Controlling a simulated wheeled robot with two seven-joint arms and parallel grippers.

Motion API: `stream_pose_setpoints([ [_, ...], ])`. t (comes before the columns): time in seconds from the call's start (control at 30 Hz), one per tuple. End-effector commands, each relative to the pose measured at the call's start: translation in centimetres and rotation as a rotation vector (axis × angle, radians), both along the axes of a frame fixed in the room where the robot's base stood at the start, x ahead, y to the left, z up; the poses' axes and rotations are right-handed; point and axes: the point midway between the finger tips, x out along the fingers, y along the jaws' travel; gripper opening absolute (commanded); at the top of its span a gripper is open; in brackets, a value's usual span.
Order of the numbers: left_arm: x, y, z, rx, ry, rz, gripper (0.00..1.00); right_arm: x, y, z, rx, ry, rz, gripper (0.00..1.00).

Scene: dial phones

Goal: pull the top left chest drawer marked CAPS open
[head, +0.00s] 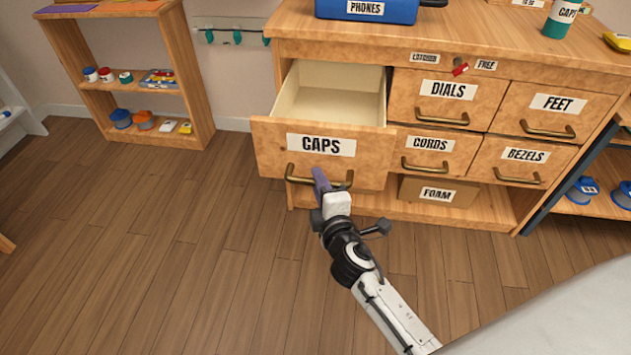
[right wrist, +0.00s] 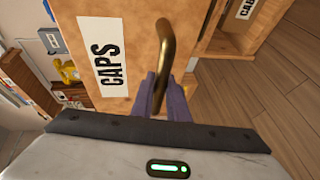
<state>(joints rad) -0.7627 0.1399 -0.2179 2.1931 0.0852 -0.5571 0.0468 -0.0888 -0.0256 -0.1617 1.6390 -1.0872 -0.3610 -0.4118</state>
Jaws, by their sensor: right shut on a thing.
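The drawer marked CAPS (head: 270,142) is pulled well out of the wooden chest (head: 400,205) at its left side. The part of its inside that shows is bare. Its brass handle (head: 300,180) runs across the front below the label. My right gripper (head: 320,180) is at this handle, with its purple fingers shut on it. In the right wrist view the fingers (right wrist: 165,100) close around the lower part of the handle (right wrist: 176,60), beside the CAPS label (right wrist: 108,68). My left gripper is not in view.
The DIALS (head: 445,98), FEET (head: 555,108), CORDS (head: 430,150) and BEZELS (head: 510,165) drawers are shut. A blue PHONES case (head: 366,10) sits on top. Floor (head: 170,250) at left is clear.

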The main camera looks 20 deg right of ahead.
Motion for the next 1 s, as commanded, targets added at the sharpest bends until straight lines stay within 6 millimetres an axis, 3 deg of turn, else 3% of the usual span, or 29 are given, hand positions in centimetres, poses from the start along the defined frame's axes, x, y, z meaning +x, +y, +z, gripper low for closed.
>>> stream_pose_setpoints([
  [0.53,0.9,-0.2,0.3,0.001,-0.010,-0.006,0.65,-0.1,-0.3,0.1,0.000,-0.003,-0.010,0.00],
  [0.57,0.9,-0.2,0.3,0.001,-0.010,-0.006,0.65,-0.1,-0.3,0.1,-0.001,-0.003,-0.011,0.19],
  [0.6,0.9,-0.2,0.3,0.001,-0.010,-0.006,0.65,-0.1,-0.3,0.1,-0.001,-0.003,-0.011,0.22],
  [0.87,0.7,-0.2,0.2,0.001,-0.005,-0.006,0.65,-0.1,-0.3,0.2,0.000,-0.002,-0.011,0.22],
  [1.0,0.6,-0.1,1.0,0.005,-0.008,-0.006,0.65,-0.1,-0.4,1.6,-0.001,-0.004,-0.013,0.22],
])
